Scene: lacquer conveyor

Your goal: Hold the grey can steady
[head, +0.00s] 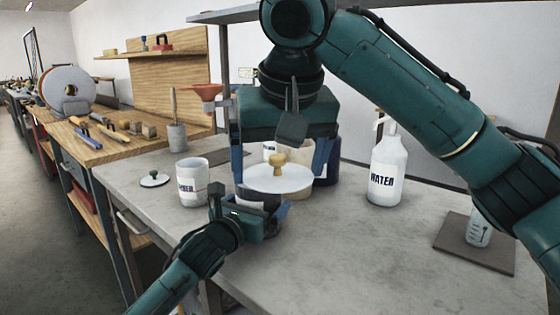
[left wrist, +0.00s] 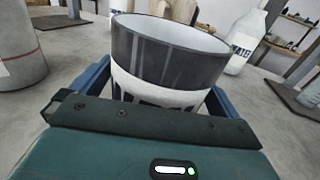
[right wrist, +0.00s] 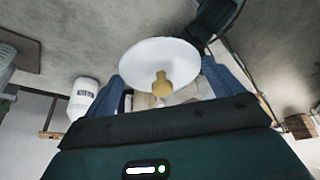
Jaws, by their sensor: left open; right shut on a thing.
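The grey can (left wrist: 165,55) stands on the bench with a dark grey body and white label. Its open top faces up in the left wrist view. In the head view it is mostly hidden under a white lid (head: 262,181) with a yellow knob. My left gripper (head: 250,203) is open, with its blue fingers on either side of the can; contact cannot be told. My right gripper (head: 281,174) is shut on the lid, holding it above the can. The lid also shows between the fingers in the right wrist view (right wrist: 150,55).
A white labelled can (head: 191,188) and a small lid with a dark knob (head: 153,181) stand left. More cans (head: 327,172) are close behind. A WATER bottle (head: 387,172) and a beaker (head: 478,230) on a dark mat (head: 455,240) are right. The front-right bench is clear.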

